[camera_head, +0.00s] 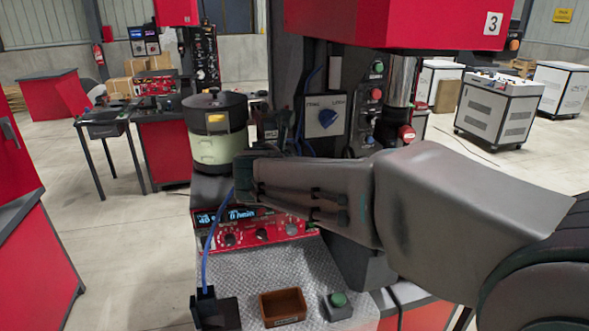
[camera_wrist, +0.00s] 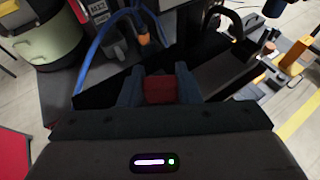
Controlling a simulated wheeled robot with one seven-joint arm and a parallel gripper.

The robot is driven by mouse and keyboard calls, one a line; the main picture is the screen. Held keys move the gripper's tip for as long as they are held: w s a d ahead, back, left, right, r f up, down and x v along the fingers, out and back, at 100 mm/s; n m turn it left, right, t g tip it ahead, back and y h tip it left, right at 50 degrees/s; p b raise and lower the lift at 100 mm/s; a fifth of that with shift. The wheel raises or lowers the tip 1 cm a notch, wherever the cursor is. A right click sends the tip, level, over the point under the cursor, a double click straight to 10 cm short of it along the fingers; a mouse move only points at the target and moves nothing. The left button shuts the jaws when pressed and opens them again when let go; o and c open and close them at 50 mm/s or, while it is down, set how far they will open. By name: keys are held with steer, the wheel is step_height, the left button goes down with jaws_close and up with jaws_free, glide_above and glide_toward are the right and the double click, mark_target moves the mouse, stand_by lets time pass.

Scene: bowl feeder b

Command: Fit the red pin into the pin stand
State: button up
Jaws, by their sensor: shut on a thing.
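My gripper (camera_head: 246,178) is in front of the bowl feeder, just right of the pale green bowl drum. In the wrist view its two blue-grey fingers (camera_wrist: 160,90) are shut on a red piece, which looks like the red pin (camera_wrist: 160,91). Only a short red face of it shows between the fingers, and its lower end is hidden. In the head view the pin is not visible. I cannot make out the pin stand for sure in either view.
The bowl drum (camera_head: 218,145) stands left of my gripper.

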steer(key=shift+r, duration=0.1)
step_height(320, 180, up, 18)
steer(key=p, duration=0.2)
stand_by(0.5)
